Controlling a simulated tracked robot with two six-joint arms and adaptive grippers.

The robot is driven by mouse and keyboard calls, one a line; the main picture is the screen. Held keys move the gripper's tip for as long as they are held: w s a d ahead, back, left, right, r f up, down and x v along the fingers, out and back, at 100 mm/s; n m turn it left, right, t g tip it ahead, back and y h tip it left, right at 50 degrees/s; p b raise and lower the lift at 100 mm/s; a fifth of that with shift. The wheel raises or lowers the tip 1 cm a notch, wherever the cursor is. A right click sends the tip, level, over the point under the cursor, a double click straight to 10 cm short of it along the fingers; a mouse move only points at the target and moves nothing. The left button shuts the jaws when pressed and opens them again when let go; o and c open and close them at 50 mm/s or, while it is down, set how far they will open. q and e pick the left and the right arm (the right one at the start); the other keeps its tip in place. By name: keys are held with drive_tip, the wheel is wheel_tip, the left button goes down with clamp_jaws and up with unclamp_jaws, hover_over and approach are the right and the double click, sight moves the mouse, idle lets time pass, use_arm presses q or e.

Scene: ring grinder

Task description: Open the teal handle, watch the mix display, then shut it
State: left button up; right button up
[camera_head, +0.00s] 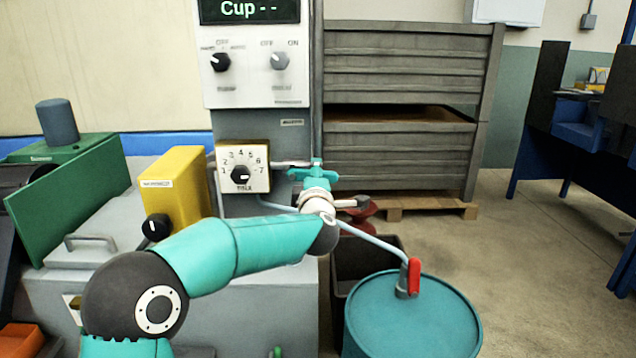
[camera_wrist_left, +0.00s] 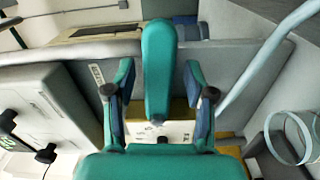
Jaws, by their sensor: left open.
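My left gripper (camera_head: 313,174) is at the end of my teal arm, in front of the grey machine column. The left wrist view shows its two fingers (camera_wrist_left: 162,95) spread apart. A teal bar with a rounded end, seemingly the teal handle (camera_wrist_left: 158,60), stands between them without visible contact at either side. In the head view the teal handle (camera_head: 317,162) is small and partly merges with the gripper, beside a thin pipe. My right gripper is in neither view.
A dial box (camera_head: 243,167) with numbers is left of the gripper; a yellow box (camera_head: 175,188) stands further left. A teal drum (camera_head: 410,318) with a red-handled tap (camera_head: 413,275) is at front right. Grey crates (camera_head: 410,65) stand behind.

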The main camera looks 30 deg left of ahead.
use_arm(q)
drive_tip(key=v, duration=1.2)
idle(6.8)
